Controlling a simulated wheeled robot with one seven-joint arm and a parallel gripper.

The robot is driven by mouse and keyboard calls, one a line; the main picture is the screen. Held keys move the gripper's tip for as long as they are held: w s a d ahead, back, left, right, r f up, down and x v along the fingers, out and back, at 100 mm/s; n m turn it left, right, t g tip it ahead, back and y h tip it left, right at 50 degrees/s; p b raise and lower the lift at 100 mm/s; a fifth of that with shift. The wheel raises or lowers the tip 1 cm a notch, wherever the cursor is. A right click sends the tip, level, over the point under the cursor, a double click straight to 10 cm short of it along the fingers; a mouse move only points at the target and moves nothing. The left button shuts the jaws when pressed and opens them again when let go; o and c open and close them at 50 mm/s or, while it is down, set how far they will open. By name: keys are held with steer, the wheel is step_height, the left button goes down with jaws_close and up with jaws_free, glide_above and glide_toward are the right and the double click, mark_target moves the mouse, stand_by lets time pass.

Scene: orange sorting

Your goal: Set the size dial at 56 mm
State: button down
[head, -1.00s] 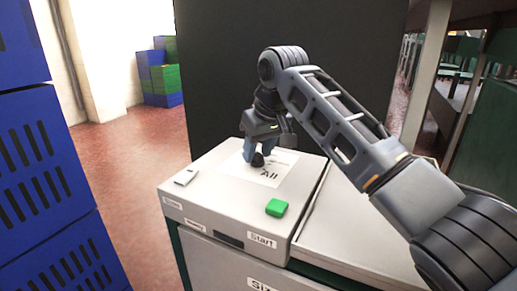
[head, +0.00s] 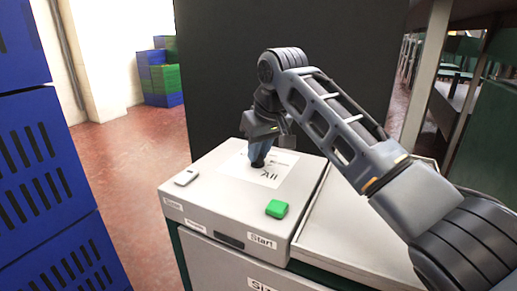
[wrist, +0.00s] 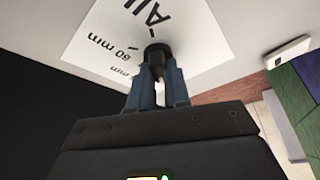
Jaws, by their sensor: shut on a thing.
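The size dial is a small dark knob (wrist: 156,49) on a white label sheet (wrist: 205,35) on top of the grey machine box (head: 225,213). My gripper (wrist: 157,72) points down and is shut on the knob, with its blue-grey fingers on either side. In the head view the fingers (head: 258,160) hide most of the knob. The printed marks "All" (wrist: 150,16) and "60 mm" (wrist: 117,48) show beside it. Another "mm" mark (wrist: 121,75) is partly hidden by the fingers. I cannot tell which mark the knob points at.
A green button (head: 276,208) above the "Start" label sits at the box's front right. A pale switch (head: 187,177) is at its left. Blue crates (head: 45,170) are stacked at the left. A dark panel (head: 290,80) stands behind the box.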

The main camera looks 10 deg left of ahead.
steer(key=shift+r+p, duration=0.15)
steer(key=shift+p, duration=0.15)
steer(key=m+p, duration=0.1)
steer(key=p, duration=0.1)
steer(key=m+h+p, duration=0.1)
steer(key=m+p, duration=0.1)
steer(key=shift+s+a+r+t, duration=0.1)
steer(key=shift+a+r+t, duration=0.05)
steer(key=shift+t, duration=0.15)
steer(key=m+h+p, duration=0.1)
steer(key=m+p, duration=0.1)
steer(key=p, duration=0.1)
steer(key=shift+m, duration=0.3)
steer(key=m+h+p, duration=0.1)
steer(key=m+p, duration=0.1)
steer(key=m, duration=0.1)
steer(key=shift+f, duration=0.2)
steer(key=shift+m+h+p, duration=0.3)
steer(key=shift+m+h, duration=0.3)
steer(key=shift+m, duration=0.8)
steer(key=c, duration=1.1)
jaws_free()
steer(key=shift+f, duration=0.1)
